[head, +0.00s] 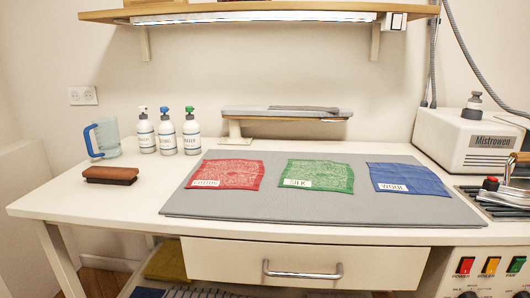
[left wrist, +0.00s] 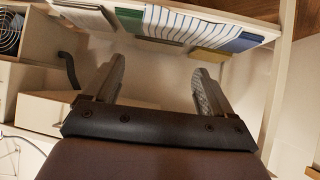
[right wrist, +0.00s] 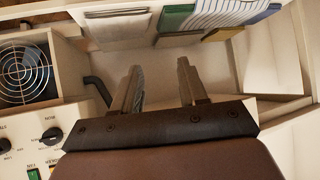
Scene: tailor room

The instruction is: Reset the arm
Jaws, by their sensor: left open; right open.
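My left gripper (left wrist: 160,85) shows in the left wrist view with its two fingers apart and nothing between them. My right gripper (right wrist: 160,85) shows in the right wrist view, also open and empty, with a narrower gap. Both wrist views look toward the underside of the table, with folded cloths on a shelf beyond the fingers. Neither arm shows in the head view.
The white table (head: 130,215) carries a grey mat (head: 320,230) with red (head: 228,172), green (head: 330,171) and blue (head: 408,177) cloths. A brush (head: 110,175), jug (head: 105,138), bottles (head: 167,133), small ironing board (head: 285,114) and steam unit (head: 465,140) stand around. A drawer handle (head: 302,274) juts forward.

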